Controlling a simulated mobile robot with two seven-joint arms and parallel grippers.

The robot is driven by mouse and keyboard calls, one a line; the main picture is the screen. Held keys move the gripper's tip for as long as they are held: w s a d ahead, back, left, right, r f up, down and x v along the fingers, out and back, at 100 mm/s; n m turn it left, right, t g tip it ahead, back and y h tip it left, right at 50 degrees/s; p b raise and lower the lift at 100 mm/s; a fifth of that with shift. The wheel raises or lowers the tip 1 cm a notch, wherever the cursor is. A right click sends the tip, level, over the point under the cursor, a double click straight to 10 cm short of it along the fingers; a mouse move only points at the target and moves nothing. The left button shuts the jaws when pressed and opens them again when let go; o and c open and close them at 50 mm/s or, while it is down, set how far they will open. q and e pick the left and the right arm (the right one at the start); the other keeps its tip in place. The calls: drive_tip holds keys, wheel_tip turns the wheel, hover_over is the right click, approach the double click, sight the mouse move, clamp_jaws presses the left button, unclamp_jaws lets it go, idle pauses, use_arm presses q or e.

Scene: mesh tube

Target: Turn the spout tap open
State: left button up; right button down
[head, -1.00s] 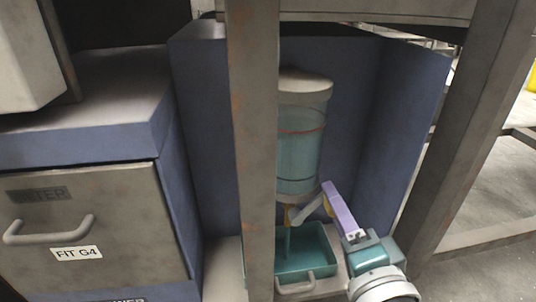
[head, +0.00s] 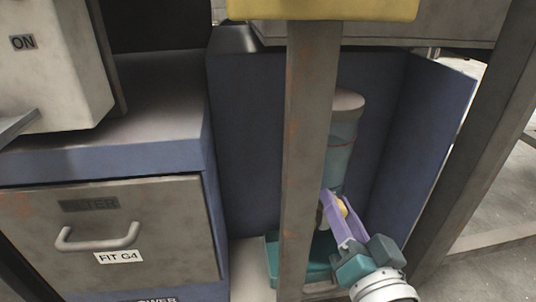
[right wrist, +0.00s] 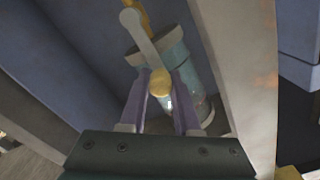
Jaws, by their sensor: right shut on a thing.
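The tank with the tap (head: 341,155) is a teal clear cylinder with a grey lid and a red line, partly behind a grey post. In the right wrist view, a grey tap lever (right wrist: 143,42) ends in a yellow knob (right wrist: 160,83). My right gripper (head: 336,200) has purple fingers and is shut on this knob, with one finger (right wrist: 165,75) on each side of it. The yellow knob also shows in the head view (head: 342,208). The spout's outlet is hidden in the head view. My left gripper is not in view.
A teal tray (head: 321,256) sits below the tank. A rusty grey post (head: 309,150) stands close in front of it, left of my right gripper. Blue panels (head: 248,120) enclose the back and right. A grey drawer labelled FIT G4 (head: 150,215) is at left.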

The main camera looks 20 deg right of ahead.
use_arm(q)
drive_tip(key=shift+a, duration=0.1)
use_arm(e)
drive_tip(key=shift+a+f, duration=0.15)
drive_tip(key=shift+f, duration=0.05)
drive_tip(key=c, duration=1)
unclamp_jaws()
drive_tip(key=o, duration=0.4)
drive_tip(key=shift+a, duration=0.15)
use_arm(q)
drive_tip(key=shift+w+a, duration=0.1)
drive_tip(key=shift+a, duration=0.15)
use_arm(e)
drive_tip(key=shift+r, duration=0.1)
drive_tip(key=shift+s, duration=0.15)
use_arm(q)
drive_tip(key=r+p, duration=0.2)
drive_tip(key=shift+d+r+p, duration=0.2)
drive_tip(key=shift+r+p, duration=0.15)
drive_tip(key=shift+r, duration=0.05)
use_arm(e)
drive_tip(key=v, duration=0.9)
drive_tip(key=shift+s, duration=0.35)
